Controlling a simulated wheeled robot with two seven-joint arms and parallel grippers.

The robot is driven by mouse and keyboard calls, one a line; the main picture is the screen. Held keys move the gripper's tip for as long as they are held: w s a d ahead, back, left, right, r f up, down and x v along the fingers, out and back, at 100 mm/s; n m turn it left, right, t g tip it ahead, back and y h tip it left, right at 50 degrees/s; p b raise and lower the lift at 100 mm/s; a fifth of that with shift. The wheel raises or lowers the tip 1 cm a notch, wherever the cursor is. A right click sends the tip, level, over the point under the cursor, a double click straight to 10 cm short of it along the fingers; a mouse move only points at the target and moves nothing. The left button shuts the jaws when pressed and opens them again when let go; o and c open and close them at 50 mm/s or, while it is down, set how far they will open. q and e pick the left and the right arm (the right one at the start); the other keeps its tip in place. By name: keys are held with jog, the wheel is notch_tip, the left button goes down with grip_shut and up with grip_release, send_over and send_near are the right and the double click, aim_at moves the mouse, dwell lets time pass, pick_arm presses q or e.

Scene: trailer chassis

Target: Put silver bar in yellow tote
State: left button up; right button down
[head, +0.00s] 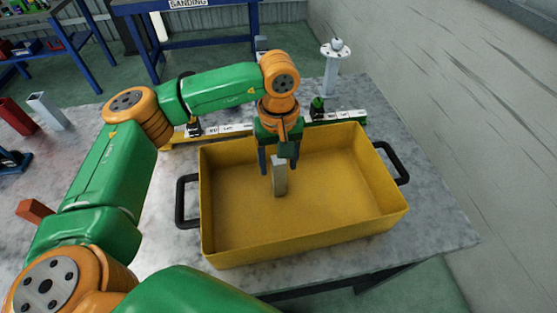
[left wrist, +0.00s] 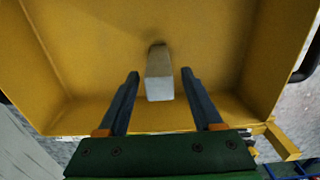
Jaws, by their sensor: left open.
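The yellow tote (head: 300,235) stands on the table with a black handle at each end. A silver bar (head: 280,178) is inside the tote's outline, below my left gripper (head: 279,165). In the left wrist view the bar (left wrist: 159,75) shows between and just beyond the open fingers of the left gripper (left wrist: 160,80), with a visible gap on each side. The bar appears upright; whether its lower end touches the tote floor is hard to tell. The tote (left wrist: 90,50) fills most of the wrist view. My right gripper is not in view.
The grey marbled table (head: 440,225) carries a yellow and white rail (head: 235,128) behind the tote and a grey post (head: 331,70) at the back. A grey bar (head: 48,110) and a red block (head: 17,115) stand at the left. A wall (head: 460,90) closes the right side.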

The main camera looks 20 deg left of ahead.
pick_arm(q)
notch_tip(320, 180, up, 12)
jog(key=shift+b, duration=0.35)
